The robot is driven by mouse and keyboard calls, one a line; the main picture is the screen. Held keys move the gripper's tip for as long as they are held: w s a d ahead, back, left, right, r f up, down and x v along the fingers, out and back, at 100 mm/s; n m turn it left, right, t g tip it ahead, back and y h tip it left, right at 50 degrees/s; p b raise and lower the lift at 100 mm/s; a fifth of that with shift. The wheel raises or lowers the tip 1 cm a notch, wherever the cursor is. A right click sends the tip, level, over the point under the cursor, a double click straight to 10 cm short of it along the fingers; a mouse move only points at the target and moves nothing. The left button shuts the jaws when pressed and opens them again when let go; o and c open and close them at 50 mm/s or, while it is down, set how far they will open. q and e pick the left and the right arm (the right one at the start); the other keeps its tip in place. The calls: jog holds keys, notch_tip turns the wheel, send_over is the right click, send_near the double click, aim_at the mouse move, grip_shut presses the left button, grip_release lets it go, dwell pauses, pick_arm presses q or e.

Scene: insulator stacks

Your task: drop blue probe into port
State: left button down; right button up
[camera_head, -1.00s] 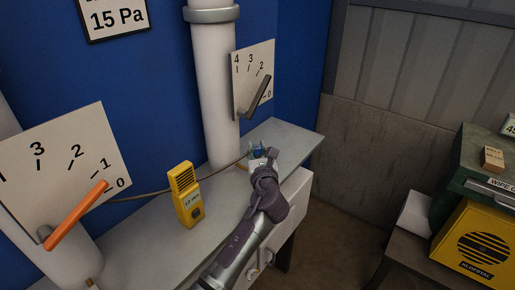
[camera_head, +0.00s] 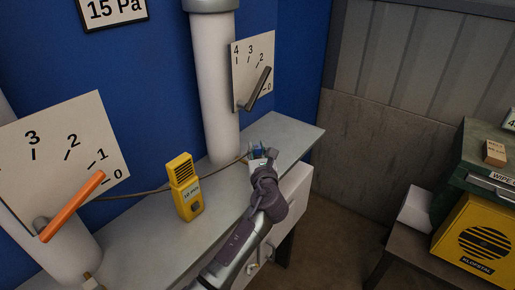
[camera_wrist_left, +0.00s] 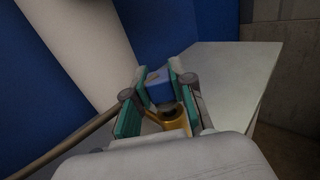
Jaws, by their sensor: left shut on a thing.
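My left gripper (camera_head: 257,153) reaches over the grey shelf, close to the foot of the white pipe behind it. It is shut on the blue probe (camera_wrist_left: 159,88), which shows between its two teal-padded fingers in the left wrist view. A brass-coloured ring (camera_wrist_left: 168,117) shows below the blue part, between the fingers. In the head view the probe is a small blue patch at the fingertips, mostly hidden by the gripper. I cannot pick out the port for certain. My right gripper is in neither view.
A yellow handheld meter (camera_head: 186,187) stands on the grey shelf (camera_head: 150,237). A white pipe (camera_head: 213,90) has a dial with a grey lever (camera_head: 258,89). An orange lever (camera_head: 72,206) sits at the left dial. The shelf's right end is clear.

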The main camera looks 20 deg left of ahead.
pick_arm(q)
jog(key=shift+f+b, duration=0.3)
jog(key=shift+f, duration=0.25)
jog(key=c, duration=0.9)
grip_release()
jog(key=v, duration=1.2)
jog(key=shift+r, duration=0.1)
